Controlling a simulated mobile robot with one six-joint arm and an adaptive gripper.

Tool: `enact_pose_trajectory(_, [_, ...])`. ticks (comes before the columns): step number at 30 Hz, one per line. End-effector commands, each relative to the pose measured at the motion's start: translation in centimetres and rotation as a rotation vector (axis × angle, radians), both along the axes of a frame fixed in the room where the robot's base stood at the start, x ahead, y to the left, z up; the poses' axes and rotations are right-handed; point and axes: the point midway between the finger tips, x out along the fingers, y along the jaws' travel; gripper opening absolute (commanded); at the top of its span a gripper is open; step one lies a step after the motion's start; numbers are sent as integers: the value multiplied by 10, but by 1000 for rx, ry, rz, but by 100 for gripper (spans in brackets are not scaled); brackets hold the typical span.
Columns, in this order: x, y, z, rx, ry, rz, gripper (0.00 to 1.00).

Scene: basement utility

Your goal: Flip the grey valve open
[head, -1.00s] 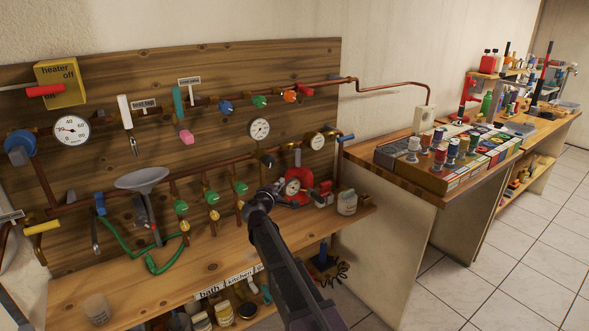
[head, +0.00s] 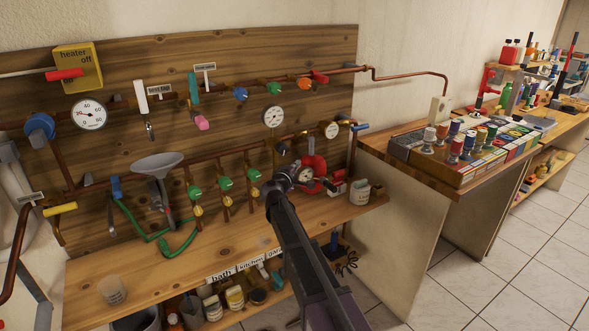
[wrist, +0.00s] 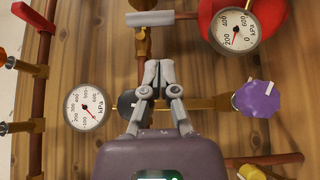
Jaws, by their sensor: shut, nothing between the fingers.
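A grey lever handle (wrist: 150,18) sits on a brass valve at the top of the wrist view, lying across the pipe. My gripper (wrist: 158,68) is shut and empty. Its fingertips are below that lever in the wrist picture, apart from it, in front of the brass pipework. A dark round knob (wrist: 127,103) shows just left of the fingers. In the head view, my arm reaches to the right part of the pipe board, and the small grey lever cannot be clearly made out behind it.
A white gauge (wrist: 85,108) is left of the fingers, another gauge (wrist: 234,31) on a red body is upper right, and a purple knob (wrist: 257,98) is right. The wooden bench (head: 150,270) below has bare patches. A white tub (head: 358,192) stands at its right end.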

Motion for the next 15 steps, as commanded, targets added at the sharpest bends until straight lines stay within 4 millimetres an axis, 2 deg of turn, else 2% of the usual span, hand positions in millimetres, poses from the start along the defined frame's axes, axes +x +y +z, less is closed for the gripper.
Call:
enact_pose_trajectory(3, [20, -9, 0, 0, 0, -2, 0])
enact_pose_trajectory(15, [71, -37, 0, 0, 0, -1, 0])
